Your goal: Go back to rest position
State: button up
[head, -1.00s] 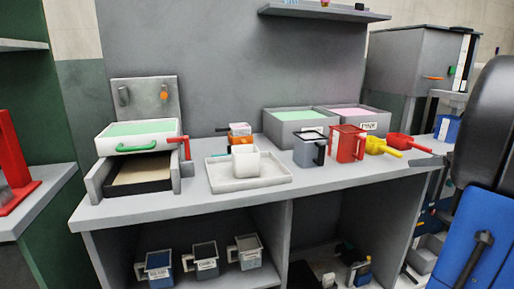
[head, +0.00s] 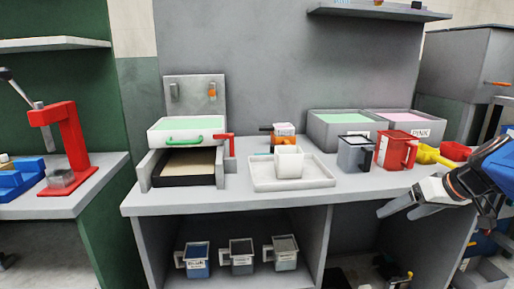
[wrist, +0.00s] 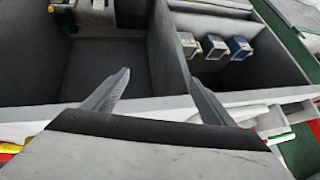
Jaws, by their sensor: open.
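My gripper (head: 400,207) is at the right in the head view, in front of the bench's right part. Its two fingers are spread apart with nothing between them. In the wrist view my gripper (wrist: 155,95) also shows open and empty, with the bench's shelf openings beyond the fingertips. The grey bench (head: 135,205) carries a white tray (head: 262,186) with a white cup (head: 289,161) in it. A grey jug (head: 353,153) and a red jug (head: 396,150) stand on the bench, a little behind my gripper.
A foam press (head: 187,131) with a green handle stands on the bench's left. Bins of green (head: 340,116) and pink foam (head: 402,116) stand at the back. Yellow and red scoops lie near my arm. Labelled jugs (head: 241,256) stand on the lower shelf. A red press (head: 67,150) is at far left.

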jog(key=s+a+f+g+h, duration=0.1)
jog(key=s+a+f, duration=0.3)
jog(key=s, duration=0.4)
jog(key=s+a+f+g+h, duration=0.1)
jog(key=s+a+f+h, duration=0.1)
jog(key=s+a+f, duration=0.3)
jog(key=shift+s+a+f+m, duration=0.2)
jog(key=shift+s+a+m, duration=0.1)
jog(key=shift+s+a, duration=1.05)
